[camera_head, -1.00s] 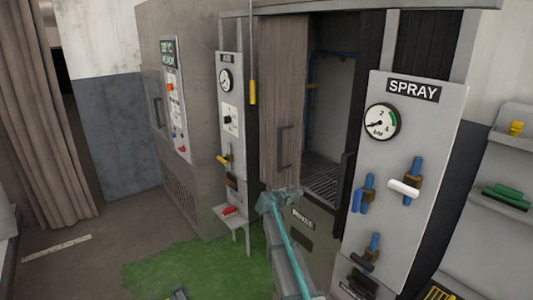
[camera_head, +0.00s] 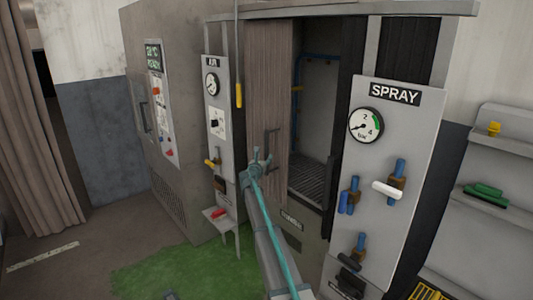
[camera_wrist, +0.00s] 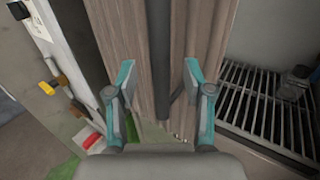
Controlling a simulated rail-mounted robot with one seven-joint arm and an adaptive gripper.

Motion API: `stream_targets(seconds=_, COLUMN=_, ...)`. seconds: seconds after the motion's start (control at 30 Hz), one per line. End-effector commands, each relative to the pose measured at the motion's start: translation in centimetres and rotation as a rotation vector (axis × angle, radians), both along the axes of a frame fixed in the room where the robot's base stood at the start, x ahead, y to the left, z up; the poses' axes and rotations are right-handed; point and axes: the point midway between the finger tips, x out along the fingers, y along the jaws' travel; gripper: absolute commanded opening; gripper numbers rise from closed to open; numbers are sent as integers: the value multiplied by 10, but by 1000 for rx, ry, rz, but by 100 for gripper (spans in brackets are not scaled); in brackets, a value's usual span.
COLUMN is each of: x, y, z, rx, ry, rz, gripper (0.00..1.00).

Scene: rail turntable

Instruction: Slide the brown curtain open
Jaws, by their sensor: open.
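A brown, vertically ribbed curtain (camera_head: 268,85) with a dark bar handle (camera_head: 270,150) hangs across the left part of the booth opening. The opening to its right is uncovered. My gripper (camera_head: 256,160) is in front of the curtain's lower part, by the handle. In the wrist view the curtain (camera_wrist: 138,40) fills the middle. Its dark handle (camera_wrist: 158,50) runs between the two teal fingers of my gripper (camera_wrist: 159,72). The fingers are spread apart and hold nothing. I cannot tell how far they are from the handle.
A SPRAY panel (camera_head: 395,135) with gauge and valves stands right of the opening. An AIR panel (camera_head: 213,125) with a small red-topped shelf stands left. A slatted grate (camera_wrist: 265,105) lies inside the booth. A second brown fabric curtain (camera_head: 35,130) hangs far left. Green floor covering (camera_head: 185,268) lies in front.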

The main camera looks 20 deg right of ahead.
Motion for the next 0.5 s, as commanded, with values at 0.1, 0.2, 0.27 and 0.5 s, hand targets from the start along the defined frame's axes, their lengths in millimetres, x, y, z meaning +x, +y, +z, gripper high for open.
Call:
stream_targets(seconds=0.1, x=21, y=-15, z=3, rx=0, ry=0, rz=0, gripper=52)
stream_targets(seconds=0.2, x=31, y=-24, z=2, rx=0, ry=0, rz=-1, gripper=52)
stream_targets(seconds=0.27, x=36, y=-28, z=1, rx=1, ry=1, rz=-1, gripper=52)
stream_targets(seconds=0.5, x=41, y=-33, z=0, rx=1, ry=-1, rz=0, gripper=52)
